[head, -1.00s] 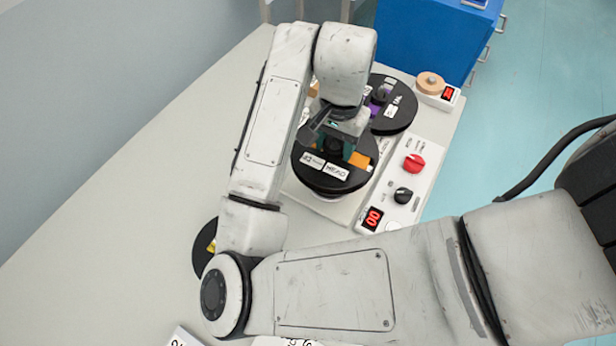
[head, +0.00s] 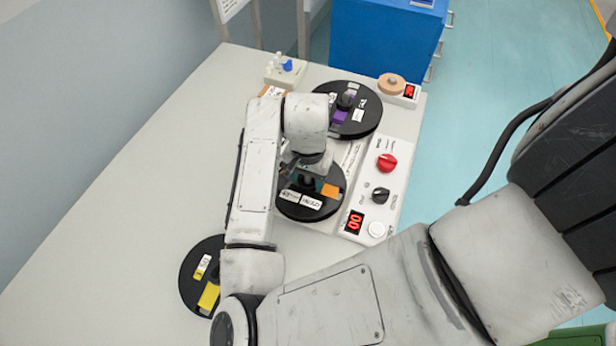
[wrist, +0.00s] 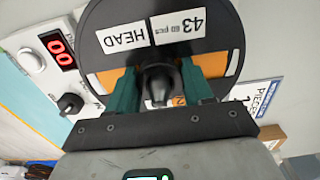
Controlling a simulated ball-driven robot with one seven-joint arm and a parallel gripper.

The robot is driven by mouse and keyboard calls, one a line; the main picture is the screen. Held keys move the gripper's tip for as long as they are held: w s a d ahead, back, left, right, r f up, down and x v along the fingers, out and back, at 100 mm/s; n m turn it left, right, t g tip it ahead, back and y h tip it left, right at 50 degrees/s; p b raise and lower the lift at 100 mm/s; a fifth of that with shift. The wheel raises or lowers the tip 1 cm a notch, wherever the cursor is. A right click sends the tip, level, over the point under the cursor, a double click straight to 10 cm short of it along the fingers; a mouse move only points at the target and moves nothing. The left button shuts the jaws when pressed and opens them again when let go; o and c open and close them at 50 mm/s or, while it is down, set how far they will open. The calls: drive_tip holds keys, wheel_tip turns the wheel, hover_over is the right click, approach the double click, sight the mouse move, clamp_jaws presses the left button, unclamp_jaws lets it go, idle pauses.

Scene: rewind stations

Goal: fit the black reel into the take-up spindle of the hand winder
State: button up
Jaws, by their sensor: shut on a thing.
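The black reel (head: 301,207) has an orange patch and white labels. It lies roughly level over the near end of the hand winder (head: 343,228), beside its control panel. My gripper (wrist: 160,86) is shut on the reel's dark central hub, one green-tipped finger on each side. In the wrist view the reel (wrist: 115,62) shows "HEAD" and "43 pcs" labels. The take-up spindle is hidden under the reel, so I cannot tell whether the reel is seated. A second black reel (head: 366,118), with a purple patch, sits at the winder's far end.
Another black reel (head: 190,284) with a yellow patch lies on the table at left. The panel carries a red knob (head: 386,162), a black knob (head: 380,195) and a red "00" display (head: 354,222). A blue cabinet (head: 385,42) stands beyond.

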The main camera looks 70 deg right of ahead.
drive_tip(key=shift+f, duration=0.15)
drive_tip(key=o, duration=1.2)
wheel_tip(320, 180, up, 12)
drive_tip(key=shift+r, duration=0.2)
